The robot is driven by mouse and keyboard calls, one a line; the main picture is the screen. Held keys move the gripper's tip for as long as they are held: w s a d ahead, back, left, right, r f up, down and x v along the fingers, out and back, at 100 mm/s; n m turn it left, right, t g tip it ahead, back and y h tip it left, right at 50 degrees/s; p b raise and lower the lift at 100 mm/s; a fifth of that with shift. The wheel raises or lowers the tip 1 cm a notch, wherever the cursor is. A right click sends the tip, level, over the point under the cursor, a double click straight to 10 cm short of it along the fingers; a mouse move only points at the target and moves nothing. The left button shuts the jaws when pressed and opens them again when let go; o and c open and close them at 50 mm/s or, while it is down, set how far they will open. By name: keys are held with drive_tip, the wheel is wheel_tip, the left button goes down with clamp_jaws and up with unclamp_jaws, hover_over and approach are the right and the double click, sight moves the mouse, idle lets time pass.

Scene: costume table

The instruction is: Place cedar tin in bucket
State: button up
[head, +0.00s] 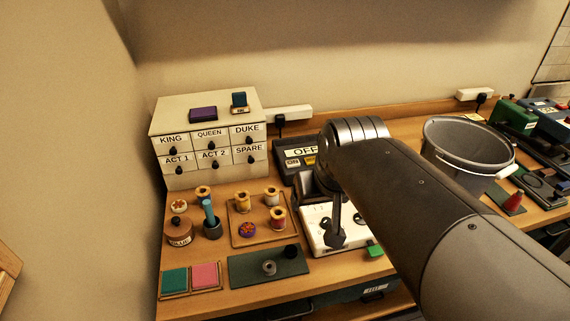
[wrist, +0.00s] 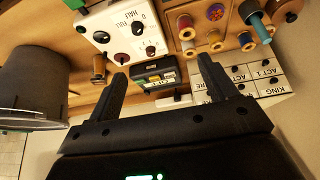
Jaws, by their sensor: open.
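The grey bucket (head: 445,167) stands upright at the right of the table, its white-gripped handle at the rim. It also fills the left of the wrist view (wrist: 32,85). I cannot tell for sure which thing is the cedar tin. Two small round patterned tins are in view: a pale one with a red pattern (head: 178,206) at left, and a purple-and-orange one (head: 247,230) on the small wooden tray, also in the wrist view (wrist: 215,12). My gripper (head: 336,232) hangs over the white switch panel; in the wrist view its fingers (wrist: 161,68) are apart with nothing between them.
A labelled drawer cabinet (head: 207,140) stands at the back left with a purple box (head: 203,114) on top. Spools, a brown jar (head: 179,232) and coloured pads crowd the front left. A dark device marked OFF (head: 295,157) sits behind my gripper. More gear stands right of the bucket.

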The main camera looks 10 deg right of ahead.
drive_tip(key=shift+o, duration=0.4)
drive_tip(key=s+a+f, duration=0.2)
drive_tip(key=s, duration=0.3)
drive_tip(key=shift+s+n, duration=0.15)
drive_tip(key=shift+n, duration=0.15)
drive_tip(key=shift+a+r, duration=0.1)
